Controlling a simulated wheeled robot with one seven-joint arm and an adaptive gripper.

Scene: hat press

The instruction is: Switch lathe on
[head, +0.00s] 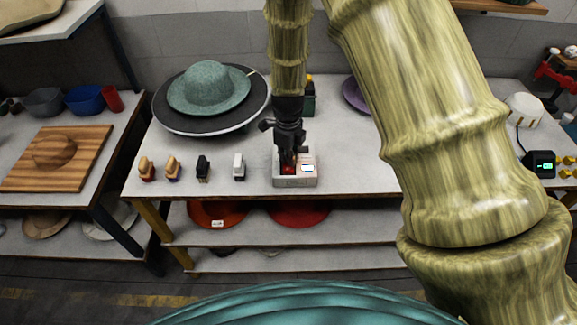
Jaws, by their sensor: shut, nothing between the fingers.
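A small light-grey control box (296,182) sits near the front edge of the middle table. It has a red part on its left and a small lit display (308,168) on its right. My gripper (289,168) points down over the box, shut and empty, with its fingertips at the red part. The fingers cover much of the red part, so I cannot tell whether they touch it. The lathe looks to be the round dark disc (175,120) at the back left of the table, with a teal hat (209,88) on top.
Several small brushes or blocks, including a white one (239,167) and a black one (203,168), stand left of the box. A purple hat (355,96) lies behind my arm. A device with a green display (540,164) is at the right. Lower shelves hold red hats (298,212).

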